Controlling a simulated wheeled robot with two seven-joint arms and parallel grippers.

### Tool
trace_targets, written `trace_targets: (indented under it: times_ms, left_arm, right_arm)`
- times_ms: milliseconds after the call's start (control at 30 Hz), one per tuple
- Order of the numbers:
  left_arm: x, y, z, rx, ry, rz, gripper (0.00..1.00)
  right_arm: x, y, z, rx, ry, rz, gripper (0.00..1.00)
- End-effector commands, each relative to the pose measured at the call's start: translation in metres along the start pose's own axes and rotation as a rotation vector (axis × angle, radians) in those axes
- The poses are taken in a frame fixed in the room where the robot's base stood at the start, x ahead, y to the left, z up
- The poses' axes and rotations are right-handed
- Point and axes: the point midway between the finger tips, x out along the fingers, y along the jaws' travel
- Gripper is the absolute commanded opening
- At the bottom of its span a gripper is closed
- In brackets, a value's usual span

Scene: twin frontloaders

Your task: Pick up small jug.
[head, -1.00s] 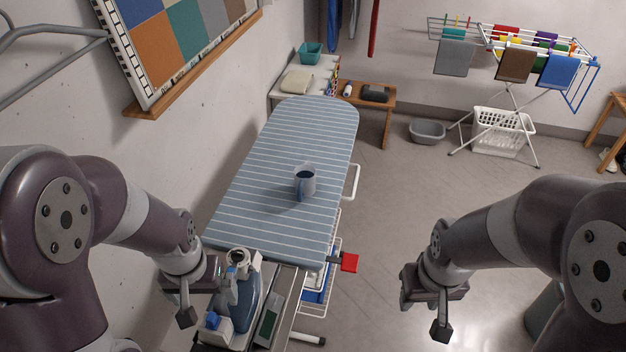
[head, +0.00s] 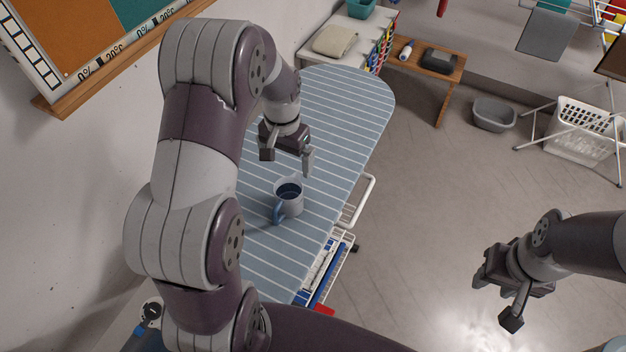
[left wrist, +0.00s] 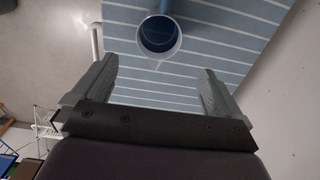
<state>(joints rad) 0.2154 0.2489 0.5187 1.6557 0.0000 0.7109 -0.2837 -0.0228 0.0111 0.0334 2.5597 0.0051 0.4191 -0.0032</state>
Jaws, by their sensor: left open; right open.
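The small jug (head: 290,199) is pale grey with a blue handle and a dark blue inside. It stands upright on the striped ironing board (head: 345,110). My left gripper (head: 287,165) is open and empty above the board, just beyond the jug in the head view. In the left wrist view, the jug (left wrist: 159,36) shows from above, at the top of the picture beyond the fingertips and between their lines, its handle pointing up. My right gripper (head: 498,300) is open and empty over the floor at the right, away from the board.
A wall with a wooden ledge (head: 120,60) runs along the left. A white wire rack (head: 335,265) hangs at the board's right side. A wooden bench (head: 440,65), grey basin (head: 494,114) and white laundry basket (head: 583,130) stand farther back. The board around the jug is clear.

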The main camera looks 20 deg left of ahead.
Motion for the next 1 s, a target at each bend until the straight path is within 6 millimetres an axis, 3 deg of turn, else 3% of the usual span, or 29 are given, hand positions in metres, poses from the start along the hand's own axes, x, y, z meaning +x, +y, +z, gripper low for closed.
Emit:
trace_targets:
  times_ms: [233,467,633,933,1000]
  left_arm:
    - [0.051,0.002,0.004,0.013,-0.013,0.004,1.0]
    - [0.08,0.004,0.004,0.013,-0.012,0.004,1.0]
    - [0.113,0.006,0.003,0.011,-0.01,0.003,1.0]
    - [0.125,0.006,0.002,0.011,-0.007,0.002,1.0]
    - [0.125,0.006,0.002,0.011,-0.007,0.002,0.77]
  right_arm:
    - [-0.015,0.0,-0.002,0.0,0.0,0.0,0.43]
    - [-0.027,0.0,-0.003,0.0,0.0,0.0,0.43]
    - [-0.04,0.0,-0.005,0.0,0.0,0.0,0.43]
    - [-0.039,0.0,-0.004,0.0,0.0,0.0,0.43]
    - [-0.039,0.0,-0.004,0.0,0.0,0.0,0.43]
